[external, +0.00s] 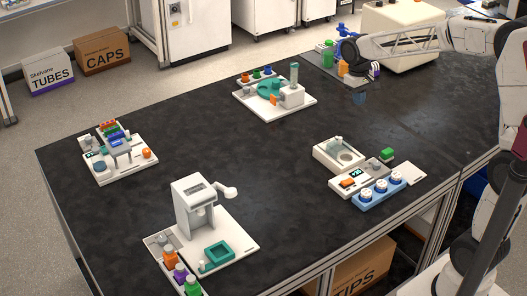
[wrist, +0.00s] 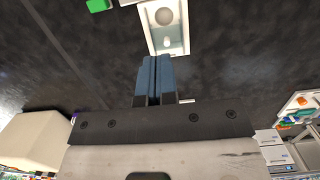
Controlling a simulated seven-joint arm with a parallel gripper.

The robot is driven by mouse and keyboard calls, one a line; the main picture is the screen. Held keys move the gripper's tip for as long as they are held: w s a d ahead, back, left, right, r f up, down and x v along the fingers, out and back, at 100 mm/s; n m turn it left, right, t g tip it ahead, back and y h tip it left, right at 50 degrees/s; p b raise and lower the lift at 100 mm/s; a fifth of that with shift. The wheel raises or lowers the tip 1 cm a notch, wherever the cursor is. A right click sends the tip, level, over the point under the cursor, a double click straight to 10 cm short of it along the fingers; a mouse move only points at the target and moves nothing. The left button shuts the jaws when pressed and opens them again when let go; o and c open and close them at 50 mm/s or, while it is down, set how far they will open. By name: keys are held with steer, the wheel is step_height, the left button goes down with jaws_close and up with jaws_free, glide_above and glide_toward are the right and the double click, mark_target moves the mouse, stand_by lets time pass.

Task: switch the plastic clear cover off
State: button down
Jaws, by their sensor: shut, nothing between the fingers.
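A white box-shaped device (external: 325,161) with a round pan in its recess stands on the right part of the bench. A pale, see-through greenish piece (external: 336,143) at its back looks like the clear cover; its exact edges and position are hard to tell. The white device (wrist: 149,38) also shows at the top of the wrist view, with the round pan inside. My gripper (external: 359,98) hangs above the bench behind the device, apart from it. Its blue fingers (wrist: 153,60) are together, with nothing between them, and point toward the device.
A display module (external: 352,181) and a blue rack with white-capped items (external: 388,191) stand in front of the device. A green block (external: 387,154) lies to its right. Other stations stand farther left, including a tall white machine (external: 193,203). Bare dark bench lies between them.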

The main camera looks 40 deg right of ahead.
steer(key=g, duration=0.1)
glide_above(336, 145)
steer(key=w, duration=0.4)
steer(key=w+x, duration=0.1)
steer(key=x, duration=0.4)
steer(key=w+f+g, duration=0.1)
steer(key=w+f, duration=0.7)
steer(key=w, duration=0.1)
steer(key=shift+w+g, duration=0.3)
steer(key=shift+g, duration=0.1)
steer(key=shift+f, duration=0.15)
steer(key=x, duration=1)
steer(key=s, duration=0.3)
steer(key=shift+s, duration=0.5)
